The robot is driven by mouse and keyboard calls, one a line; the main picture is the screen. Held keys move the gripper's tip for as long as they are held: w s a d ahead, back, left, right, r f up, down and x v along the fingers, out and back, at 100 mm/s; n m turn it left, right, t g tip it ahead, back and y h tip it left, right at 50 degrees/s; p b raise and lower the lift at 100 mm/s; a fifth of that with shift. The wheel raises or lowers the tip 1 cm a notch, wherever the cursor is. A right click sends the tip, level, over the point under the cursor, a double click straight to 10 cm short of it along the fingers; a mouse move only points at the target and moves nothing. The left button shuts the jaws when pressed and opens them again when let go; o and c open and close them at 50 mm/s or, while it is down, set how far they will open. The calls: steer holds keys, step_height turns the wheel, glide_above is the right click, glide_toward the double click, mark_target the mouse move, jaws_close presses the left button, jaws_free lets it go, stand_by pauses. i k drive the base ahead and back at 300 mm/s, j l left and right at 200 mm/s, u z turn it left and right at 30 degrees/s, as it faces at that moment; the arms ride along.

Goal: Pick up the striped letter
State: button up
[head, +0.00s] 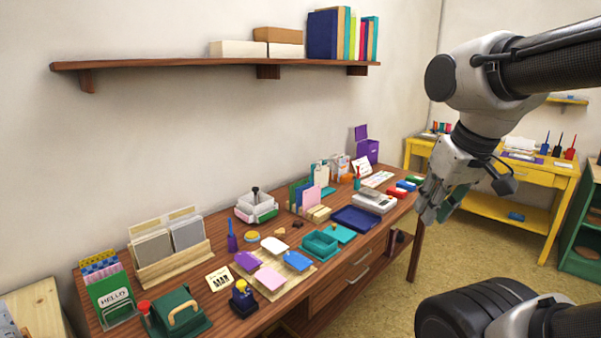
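I cannot make out clearly which item is the striped letter. Several upright cards and envelopes in teal, green, pink and white stand in a sorter (318,213) toward the back of the wooden desk (228,262). A small white card with reddish marks (361,167) stands near the desk's far right end. My gripper (437,205) hangs in the air, pointing down, right of the desk's far right end in the picture. A dark green patch shows beside its fingers; I cannot tell what it is or whether the fingers are apart.
On the desk are a blue tray (356,219), a teal box (320,246), a green stamp box (178,312), a wooden card holder (172,262) and coloured pads. A shelf (220,63) hangs above. A yellow table (540,173) stands behind my arm, with floor between.

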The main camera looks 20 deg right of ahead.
mark_target(344, 160)
steer(key=i+l+u, duration=0.15)
steer(key=u, duration=0.2)
steer(key=l+u, duration=0.35)
steer(key=i+l+u, duration=0.1)
steer(key=l+u, duration=0.25)
steer(key=i+l, duration=0.1)
steer(key=l, duration=1.3)
steer(key=i+l, duration=0.15)
steer(key=l, duration=0.55)
steer(key=i+l, duration=0.1)
steer(key=l, duration=0.6)
steer(key=i+l, duration=0.1)
steer(key=l, duration=0.65)
